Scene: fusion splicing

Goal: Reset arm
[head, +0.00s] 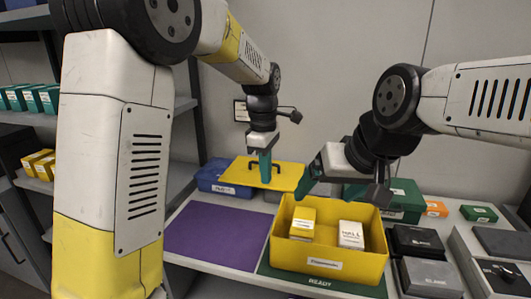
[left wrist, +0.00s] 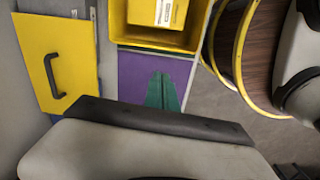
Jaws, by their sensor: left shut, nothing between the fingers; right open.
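My left gripper (head: 265,178) has teal fingers pointing down, in front of the yellow lid with a black handle (head: 235,174). In the left wrist view its fingers (left wrist: 162,92) are together and empty, seen against the purple mat (left wrist: 133,72). The lid (left wrist: 32,62) lies to their left there. My right gripper (head: 308,180) comes in from the right, tilted, above the left rear of the open yellow bin (head: 290,257). Its teal finger shows; the gap between its fingers is partly hidden. The bin holds a yellow box (head: 303,223) and a white box (head: 351,234).
A blue bin (head: 217,180) stands at the back left and a green bin (head: 405,195) behind the yellow one. Black and grey boxes (head: 425,272) stand on the right. Shelves with small boxes (head: 30,97) are on the left. The purple mat (head: 222,232) is bare.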

